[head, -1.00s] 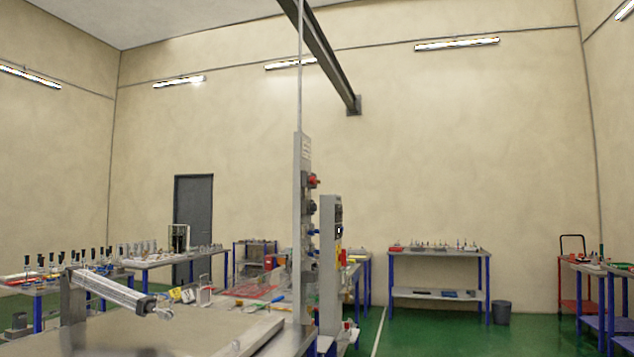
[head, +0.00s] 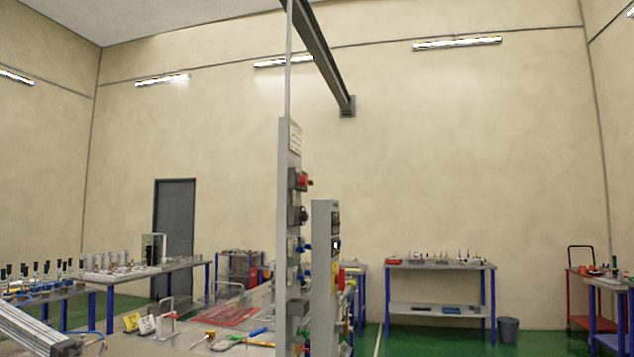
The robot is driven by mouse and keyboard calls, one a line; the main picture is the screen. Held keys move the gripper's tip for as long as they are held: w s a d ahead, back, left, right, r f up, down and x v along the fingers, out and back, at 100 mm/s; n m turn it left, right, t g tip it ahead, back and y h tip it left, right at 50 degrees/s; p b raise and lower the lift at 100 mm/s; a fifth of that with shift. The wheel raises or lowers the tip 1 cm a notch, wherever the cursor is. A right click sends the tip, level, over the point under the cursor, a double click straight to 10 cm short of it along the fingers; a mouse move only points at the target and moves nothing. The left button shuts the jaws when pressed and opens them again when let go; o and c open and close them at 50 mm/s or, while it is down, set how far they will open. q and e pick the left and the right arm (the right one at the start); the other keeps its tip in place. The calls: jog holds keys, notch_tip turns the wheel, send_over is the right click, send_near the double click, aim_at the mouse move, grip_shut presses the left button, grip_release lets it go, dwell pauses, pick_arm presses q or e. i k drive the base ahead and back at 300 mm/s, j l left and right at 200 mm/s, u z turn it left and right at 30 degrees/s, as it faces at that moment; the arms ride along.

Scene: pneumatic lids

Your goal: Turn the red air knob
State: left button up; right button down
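A red knob (head: 303,181) sits near the top of a tall narrow grey panel (head: 290,150) just left of the picture's middle. The panel is seen almost edge-on, so the knob shows from the side and its turn position cannot be told. Below it on the same panel are a black knob (head: 299,215) and blue fittings (head: 303,245). Neither of my grippers shows in the head view.
A second grey post (head: 323,270) stands right beside the panel. A bench with tools and a red mat (head: 232,316) lies to the left. A metal cylinder (head: 38,332) is at the lower left. Green floor (head: 440,338) is open at the right, before a far table (head: 440,266).

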aim_at(303, 180)
jog(key=i+l, duration=0.2)
jog(key=l, duration=0.25)
jog(key=i+l+z, duration=0.1)
jog(key=i+l, duration=0.15)
jog(key=l, duration=0.15)
jog(key=i+l, duration=0.25)
jog(key=l, duration=0.15)
jog(key=l+z, duration=0.05)
